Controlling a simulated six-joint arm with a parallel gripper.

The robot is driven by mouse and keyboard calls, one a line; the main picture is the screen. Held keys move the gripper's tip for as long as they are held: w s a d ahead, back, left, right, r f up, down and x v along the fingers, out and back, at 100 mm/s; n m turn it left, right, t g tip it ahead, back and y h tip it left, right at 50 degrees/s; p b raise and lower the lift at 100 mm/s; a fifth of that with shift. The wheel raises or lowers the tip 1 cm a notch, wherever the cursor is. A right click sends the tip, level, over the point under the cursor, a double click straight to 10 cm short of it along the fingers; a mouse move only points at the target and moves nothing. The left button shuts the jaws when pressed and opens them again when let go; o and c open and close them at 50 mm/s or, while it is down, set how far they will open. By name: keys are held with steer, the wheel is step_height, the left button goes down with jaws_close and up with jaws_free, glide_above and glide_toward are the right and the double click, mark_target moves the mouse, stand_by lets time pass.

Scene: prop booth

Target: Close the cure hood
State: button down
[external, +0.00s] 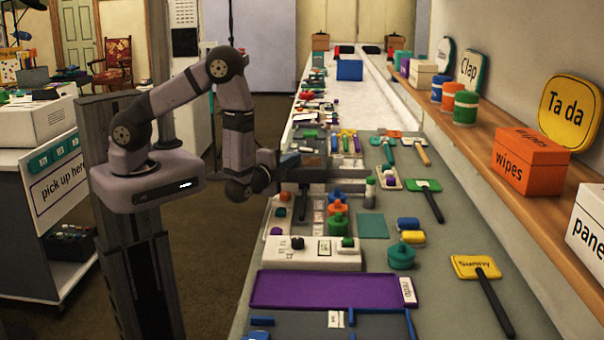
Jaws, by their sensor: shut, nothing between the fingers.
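My gripper (337,177) is shut and empty, reaching from the left over the middle of the long grey bench. A dark, see-through panel (313,160) lies just behind and beside the fingers; it may be the cure hood, but I cannot tell for sure. I cannot tell whether this panel is raised or lowered, or whether the fingers touch it. My fingers and wrist hide part of the bench there.
A purple tray (322,290) lies nearer the camera. A shelf with an orange wipes box (530,160) runs along the right.

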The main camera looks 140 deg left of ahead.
mark_target(306, 166)
steer(key=shift+s+f, duration=0.1)
steer(key=shift+s, duration=0.05)
steer(key=w+a, duration=0.2)
steer(key=w, duration=0.1)
steer(key=shift+w+a, duration=0.15)
steer(key=shift+w, duration=0.1)
steer(key=b+v, duration=0.2)
steer(key=v, duration=0.8)
steer(key=shift+b, duration=0.35)
